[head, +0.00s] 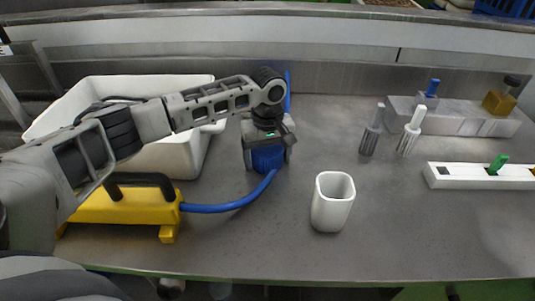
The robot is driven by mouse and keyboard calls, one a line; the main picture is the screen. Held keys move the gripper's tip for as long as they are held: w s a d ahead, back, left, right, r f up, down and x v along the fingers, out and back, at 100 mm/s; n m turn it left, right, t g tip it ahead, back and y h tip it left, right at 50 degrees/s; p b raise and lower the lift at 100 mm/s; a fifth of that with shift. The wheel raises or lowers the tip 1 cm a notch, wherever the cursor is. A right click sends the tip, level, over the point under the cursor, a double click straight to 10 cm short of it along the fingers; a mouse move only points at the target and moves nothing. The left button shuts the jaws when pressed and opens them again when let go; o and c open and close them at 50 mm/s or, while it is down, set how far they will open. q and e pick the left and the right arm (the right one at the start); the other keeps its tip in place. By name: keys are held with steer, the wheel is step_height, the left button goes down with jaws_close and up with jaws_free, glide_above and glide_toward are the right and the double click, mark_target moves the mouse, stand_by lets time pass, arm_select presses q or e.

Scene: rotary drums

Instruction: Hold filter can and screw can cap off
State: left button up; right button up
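A blue can-like body (267,159) stands on the grey bench near the middle; I take it for the filter can, but cannot be sure. My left gripper (268,154) points down over it, with one finger on each side. The gripper covers its top, so a cap cannot be made out. Whether the fingers press on it or only straddle it does not show. A blue hose (230,205) runs from its lower side to a yellow device (130,207) with a black handle. My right gripper does not show.
A white bin (190,150) stands behind my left arm. A white cup (332,202) stands upright at the front middle. Two grey-and-white handled pieces (371,132), a grey block (455,116) and a white strip (465,177) with a green knob are on the right. The front right bench is clear.

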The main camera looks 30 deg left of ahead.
mark_target(268, 149)
arm_select(q)
steer(key=shift+o, duration=0.5)
steer(key=shift+r, duration=0.35)
step_height(268, 149, up, 12)
steer(key=shift+f, duration=0.2)
